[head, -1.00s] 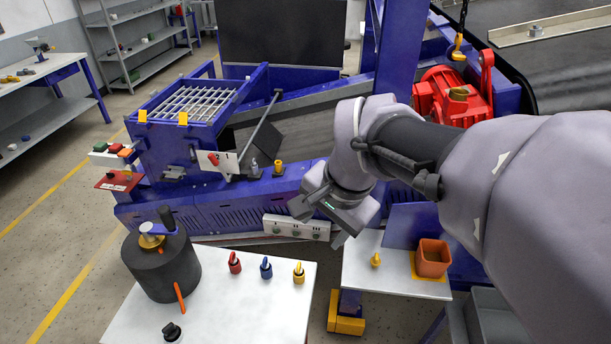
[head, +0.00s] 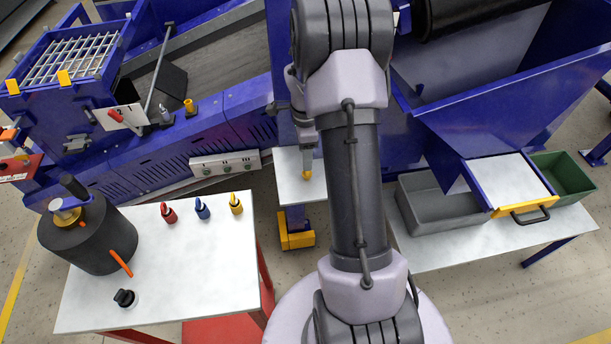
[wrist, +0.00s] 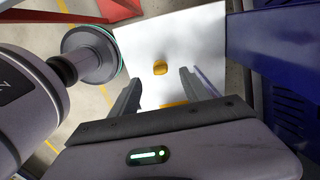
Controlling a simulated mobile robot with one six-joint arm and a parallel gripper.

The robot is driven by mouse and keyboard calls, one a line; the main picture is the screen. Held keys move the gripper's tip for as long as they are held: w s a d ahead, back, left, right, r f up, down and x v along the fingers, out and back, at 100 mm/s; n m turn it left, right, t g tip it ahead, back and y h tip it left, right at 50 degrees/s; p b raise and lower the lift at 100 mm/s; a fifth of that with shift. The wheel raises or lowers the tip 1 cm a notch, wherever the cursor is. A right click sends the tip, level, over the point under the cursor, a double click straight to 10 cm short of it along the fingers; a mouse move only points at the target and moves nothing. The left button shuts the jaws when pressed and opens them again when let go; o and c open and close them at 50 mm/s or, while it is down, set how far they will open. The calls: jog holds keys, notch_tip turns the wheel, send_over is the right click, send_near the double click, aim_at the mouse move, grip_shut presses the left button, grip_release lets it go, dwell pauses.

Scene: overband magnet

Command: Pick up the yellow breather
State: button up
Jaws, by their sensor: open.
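The yellow breather (head: 307,175) appears to be the small yellow piece standing on the small white table (head: 290,188), just below my gripper (head: 306,158) in the head view. In the wrist view the yellow breather (wrist: 160,67) shows on the white top, between and beyond the tips of my gripper (wrist: 160,77). The jaws are open with nothing between them. I cannot tell the exact height of the jaws above it. My arm hides the right part of the small table in the head view.
A larger white table (head: 190,280) at left holds a dark cylinder (head: 90,240) and red, blue and yellow (head: 236,203) plugs. The blue machine (head: 230,120) stands behind. A grey bin (head: 440,205) is at right. Another yellow patch (wrist: 174,104) shows between the fingers.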

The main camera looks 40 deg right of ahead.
aim_at(307, 173)
jog(key=f+b, duration=0.1)
jog(key=f, duration=0.4)
jog(key=f+b, duration=0.1)
jog(key=f, duration=0.1)
jog(key=shift+s+d+f+b, duration=0.15)
jog(key=shift+d+b, duration=0.1)
jog(key=shift+b, duration=0.1)
grip_shut()
